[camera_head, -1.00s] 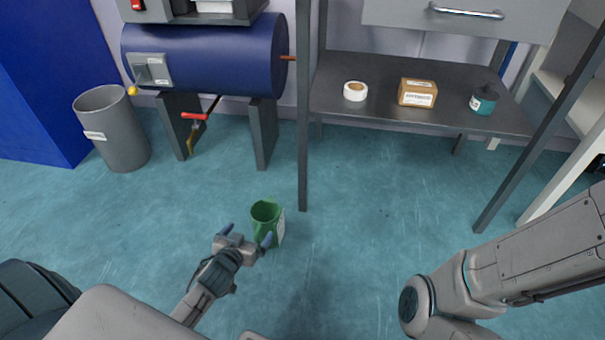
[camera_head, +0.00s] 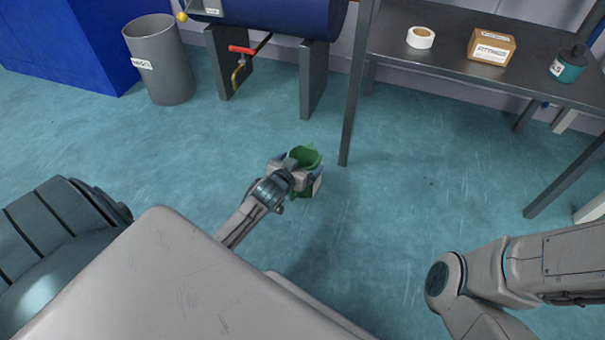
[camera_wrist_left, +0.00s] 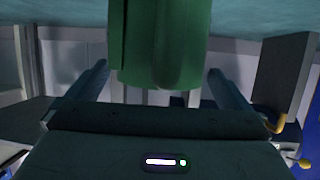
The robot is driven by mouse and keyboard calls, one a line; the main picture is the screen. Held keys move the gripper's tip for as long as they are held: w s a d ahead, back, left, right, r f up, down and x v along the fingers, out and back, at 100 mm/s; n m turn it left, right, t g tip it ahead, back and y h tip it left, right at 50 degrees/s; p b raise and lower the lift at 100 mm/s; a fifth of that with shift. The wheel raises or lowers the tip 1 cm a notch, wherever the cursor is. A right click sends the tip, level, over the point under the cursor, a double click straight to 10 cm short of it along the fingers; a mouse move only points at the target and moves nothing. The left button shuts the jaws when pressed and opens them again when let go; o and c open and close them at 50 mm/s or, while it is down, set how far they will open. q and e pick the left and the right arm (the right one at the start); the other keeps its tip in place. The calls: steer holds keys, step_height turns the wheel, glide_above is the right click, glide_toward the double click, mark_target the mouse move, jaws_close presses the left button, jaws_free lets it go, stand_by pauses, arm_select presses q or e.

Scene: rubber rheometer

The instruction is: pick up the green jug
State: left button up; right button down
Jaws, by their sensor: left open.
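The green jug (camera_head: 307,158) stands on the blue-green floor, with a white label on its right side. My left gripper (camera_head: 298,168) is at the jug, its fingers on either side of it and partly hiding it. In the left wrist view the jug (camera_wrist_left: 160,45) fills the upper middle, between the two open fingers of the left gripper (camera_wrist_left: 158,85). A gap shows between the jug and each finger there. My right arm shows at the lower right, but its gripper is not in view.
A dark table leg (camera_head: 357,90) stands close behind the jug, to its right. The shelf (camera_head: 445,50) holds a tape roll (camera_head: 420,37), a cardboard box (camera_head: 491,46) and a teal container (camera_head: 568,65). A grey bin (camera_head: 160,65) stands at the upper left. The floor around the jug is clear.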

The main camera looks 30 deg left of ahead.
arm_select(q)
steer(key=shift+w+f, duration=0.1)
steer(key=shift+w, duration=0.25)
steer(key=c, duration=1.8)
steer(key=shift+w, duration=0.1)
steer(key=shift+c, duration=0.7)
steer(key=shift+r, duration=0.2)
